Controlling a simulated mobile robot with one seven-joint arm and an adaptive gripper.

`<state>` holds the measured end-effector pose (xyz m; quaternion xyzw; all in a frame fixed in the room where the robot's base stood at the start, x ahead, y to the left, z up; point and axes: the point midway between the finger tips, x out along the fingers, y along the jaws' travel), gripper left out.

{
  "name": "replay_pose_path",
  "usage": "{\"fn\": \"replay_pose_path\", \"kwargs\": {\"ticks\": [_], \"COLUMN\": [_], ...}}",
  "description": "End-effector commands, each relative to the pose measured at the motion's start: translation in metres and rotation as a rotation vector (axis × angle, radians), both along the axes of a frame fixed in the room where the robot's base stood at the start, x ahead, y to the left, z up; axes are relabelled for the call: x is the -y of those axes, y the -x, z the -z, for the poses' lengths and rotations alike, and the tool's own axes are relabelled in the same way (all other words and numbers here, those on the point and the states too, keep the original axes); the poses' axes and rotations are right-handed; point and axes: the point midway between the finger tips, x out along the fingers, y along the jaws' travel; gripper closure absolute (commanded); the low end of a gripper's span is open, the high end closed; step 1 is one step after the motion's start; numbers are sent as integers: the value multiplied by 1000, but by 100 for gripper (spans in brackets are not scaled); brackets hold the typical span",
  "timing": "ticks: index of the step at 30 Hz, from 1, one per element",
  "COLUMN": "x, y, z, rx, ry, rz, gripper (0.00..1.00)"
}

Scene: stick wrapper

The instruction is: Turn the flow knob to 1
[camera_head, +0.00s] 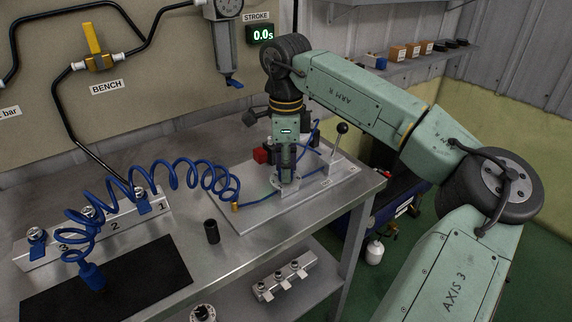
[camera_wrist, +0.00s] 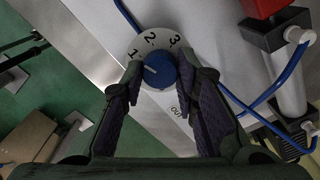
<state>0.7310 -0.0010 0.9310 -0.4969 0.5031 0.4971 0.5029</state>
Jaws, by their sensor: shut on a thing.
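The blue flow knob (camera_wrist: 157,75) sits on a pale round dial (camera_wrist: 150,42) marked 1, 2 and 3 in the wrist view. A short white pointer line on the knob points left and slightly up, roughly toward the 1. My gripper (camera_wrist: 160,70) is shut on the knob, one finger on each side. In the head view my gripper (camera_head: 287,176) points down at the bench plate (camera_head: 250,215), and the knob is hidden behind it.
A blue hose and a red block (camera_wrist: 262,8) lie close to the right in the wrist view. In the head view a black-knobbed lever (camera_head: 342,128) stands right of my gripper. A coiled blue hose (camera_head: 150,175), a numbered manifold (camera_head: 60,240) and a black cylinder (camera_head: 211,231) are to the left.

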Motion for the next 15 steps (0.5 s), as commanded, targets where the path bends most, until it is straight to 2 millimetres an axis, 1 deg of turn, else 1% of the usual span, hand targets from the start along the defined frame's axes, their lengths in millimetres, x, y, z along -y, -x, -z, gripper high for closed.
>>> {"fn": "replay_pose_path", "kwargs": {"ticks": [7, 15], "x": [0, 0], "y": [0, 0], "z": [0, 0], "rx": [1, 1], "ry": [1, 1], "rz": [-131, -192], "gripper": [100, 100]}}
